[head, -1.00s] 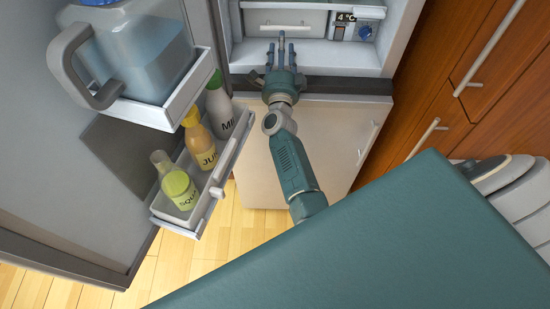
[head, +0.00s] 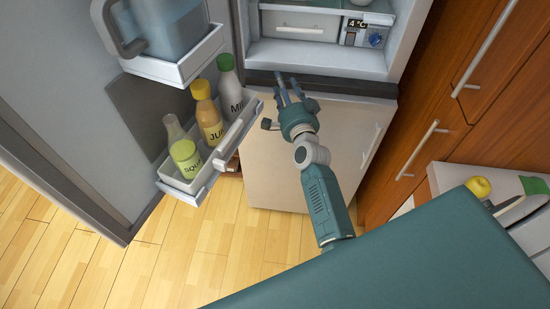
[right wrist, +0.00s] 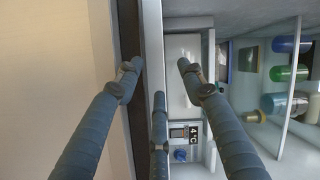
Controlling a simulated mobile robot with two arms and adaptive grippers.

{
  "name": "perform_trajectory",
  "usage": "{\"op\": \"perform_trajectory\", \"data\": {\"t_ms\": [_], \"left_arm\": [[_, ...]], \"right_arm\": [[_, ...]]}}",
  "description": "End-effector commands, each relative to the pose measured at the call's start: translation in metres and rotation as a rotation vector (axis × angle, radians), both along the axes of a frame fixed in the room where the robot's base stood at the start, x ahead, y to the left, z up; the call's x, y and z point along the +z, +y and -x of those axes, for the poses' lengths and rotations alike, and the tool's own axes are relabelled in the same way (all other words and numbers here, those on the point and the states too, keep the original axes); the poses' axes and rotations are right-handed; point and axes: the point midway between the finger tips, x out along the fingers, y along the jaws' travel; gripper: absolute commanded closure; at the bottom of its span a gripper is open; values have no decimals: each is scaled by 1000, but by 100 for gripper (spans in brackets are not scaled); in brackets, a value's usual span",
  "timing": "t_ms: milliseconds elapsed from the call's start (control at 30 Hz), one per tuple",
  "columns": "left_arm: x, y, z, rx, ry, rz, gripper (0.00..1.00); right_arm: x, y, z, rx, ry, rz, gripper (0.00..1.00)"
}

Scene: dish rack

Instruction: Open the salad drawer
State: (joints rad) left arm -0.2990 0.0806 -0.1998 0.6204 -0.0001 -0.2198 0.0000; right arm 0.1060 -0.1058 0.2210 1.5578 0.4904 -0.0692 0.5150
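The salad drawer (head: 285,20) is a pale drawer with a horizontal handle (head: 300,30), low in the open fridge, left of the 4°C panel (head: 362,36). My right gripper (head: 288,86) is open and empty, in front of and below the drawer, by the fridge's lower edge, not touching the handle. In the right wrist view its spread fingers (right wrist: 160,75) have nothing between them, and the temperature panel (right wrist: 190,133) shows beyond. My left gripper is not in view.
The open fridge door (head: 60,110) stands at left, its lower shelf (head: 190,185) holding several bottles and its upper shelf a jug (head: 165,25). The closed lower door (head: 285,165) is below the gripper. Wooden cabinets (head: 435,120) with handles stand close at right.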

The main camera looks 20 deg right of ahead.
Motion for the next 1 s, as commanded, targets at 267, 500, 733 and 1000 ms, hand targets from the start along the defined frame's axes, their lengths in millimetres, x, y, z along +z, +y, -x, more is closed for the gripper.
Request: {"op": "perform_trajectory", "data": {"t_ms": [267, 500, 733, 1000], "left_arm": [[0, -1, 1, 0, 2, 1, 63], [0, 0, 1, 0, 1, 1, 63], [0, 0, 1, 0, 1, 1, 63], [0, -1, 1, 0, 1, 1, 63]], "right_arm": [[-30, 36, 31, 147, 172, 178, 61], [-56, 62, 63, 261, 309, 314, 61], [-79, 80, 99, 363, 435, 437, 61], [-100, 94, 139, 459, 555, 548, 61]]}}
